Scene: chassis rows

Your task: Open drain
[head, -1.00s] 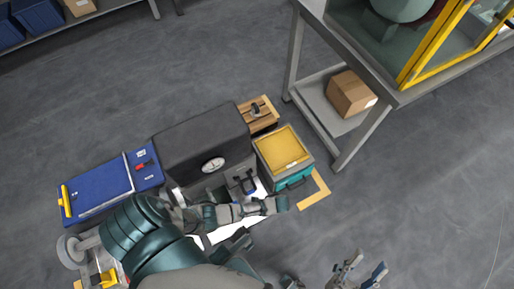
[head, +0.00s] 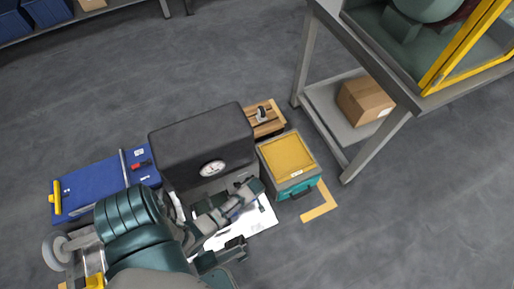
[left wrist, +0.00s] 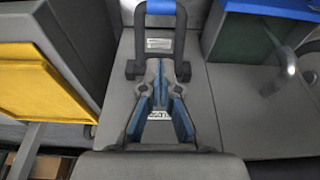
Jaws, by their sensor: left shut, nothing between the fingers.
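A dark grey box (head: 205,145) with a round dial (head: 212,168) stands in the middle of the head view. My left gripper (head: 254,189) is in front of its lower right side, above a grey and white surface. In the left wrist view my left gripper (left wrist: 160,68) is shut and empty. Its tips point at a black U-shaped handle (left wrist: 181,45) with a blue grip (left wrist: 160,7). The tips overlap the handle in the picture; I cannot tell whether they touch. A curved grey pipe or lever (left wrist: 290,65) is at the right. I cannot tell which part is the drain.
A grey and teal box with a yellow lid (head: 289,155) stands right of the dark box. A wooden block (head: 268,120) is behind it. A blue board (head: 95,190) is at the left. A metal stand (head: 345,125) holds a cardboard box (head: 365,101).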

